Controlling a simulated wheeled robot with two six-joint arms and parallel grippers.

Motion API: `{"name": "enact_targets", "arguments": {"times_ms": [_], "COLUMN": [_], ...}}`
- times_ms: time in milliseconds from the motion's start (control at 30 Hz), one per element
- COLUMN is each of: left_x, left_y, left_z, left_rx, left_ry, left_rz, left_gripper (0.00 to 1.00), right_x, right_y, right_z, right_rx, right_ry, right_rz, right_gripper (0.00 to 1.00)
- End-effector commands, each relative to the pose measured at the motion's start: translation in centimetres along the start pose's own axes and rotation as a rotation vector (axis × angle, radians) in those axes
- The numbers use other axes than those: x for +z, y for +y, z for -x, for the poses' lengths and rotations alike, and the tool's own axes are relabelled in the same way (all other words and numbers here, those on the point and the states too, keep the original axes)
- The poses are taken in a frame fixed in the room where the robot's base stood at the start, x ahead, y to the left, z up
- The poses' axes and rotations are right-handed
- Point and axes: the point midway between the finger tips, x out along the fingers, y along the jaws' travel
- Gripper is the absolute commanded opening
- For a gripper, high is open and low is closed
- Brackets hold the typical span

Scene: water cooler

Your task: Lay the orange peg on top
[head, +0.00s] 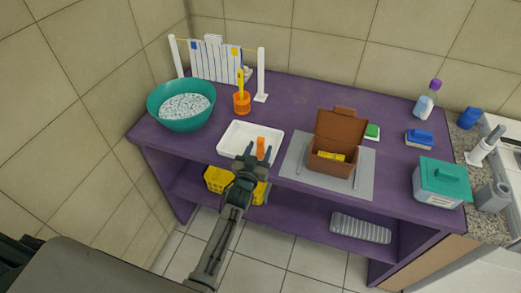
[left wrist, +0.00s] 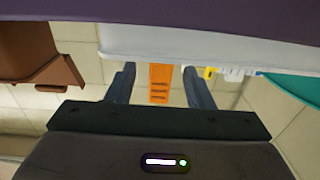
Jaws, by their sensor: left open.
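The orange peg (head: 261,147) stands upright at the front right of the white tray (head: 240,126) on the purple table. My left gripper (head: 246,163) is at the tray's front edge, close to the peg. In the left wrist view, which shows the scene upside down, the orange peg (left wrist: 160,84) with dark slots appears between the two open fingers (left wrist: 160,88), with a gap on each side. The fingers do not touch it. My right gripper is not in view.
A brown open box (head: 337,138) with yellow contents stands on a grey mat (head: 292,160) to the right. A teal bowl (head: 176,124), an orange cup (head: 241,104) with a yellow-handled tool and a white-post rack (head: 263,70) stand behind. A teal-lidded container (head: 440,184) is at far right.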

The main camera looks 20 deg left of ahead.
Motion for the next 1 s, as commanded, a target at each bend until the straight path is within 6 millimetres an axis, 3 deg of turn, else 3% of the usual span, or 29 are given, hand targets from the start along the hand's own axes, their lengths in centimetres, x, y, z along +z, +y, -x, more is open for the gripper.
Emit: {"name": "enact_targets", "arguments": {"times_ms": [133,400,633,1000], "left_x": [0.2,0.0,0.0,0.0], "left_y": [-0.1,-0.1,-0.1,-0.1], "left_z": [-1.6,-1.9,-1.9,-1.9], "left_rx": [0.0,0.0,0.0,0.0], "left_ry": [-0.001,-0.001,-0.001,-0.002], "left_rz": [0.0,0.0,0.0,0.0], "left_gripper": [0.47,0.47,0.02,0.0], "right_x": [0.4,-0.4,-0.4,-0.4], "right_y": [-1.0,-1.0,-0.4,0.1], "right_z": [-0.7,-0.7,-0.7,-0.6], "right_rx": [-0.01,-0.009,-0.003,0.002], "right_ry": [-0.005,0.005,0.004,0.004], "right_rz": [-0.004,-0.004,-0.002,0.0], "right_gripper": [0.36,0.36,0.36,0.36]}}
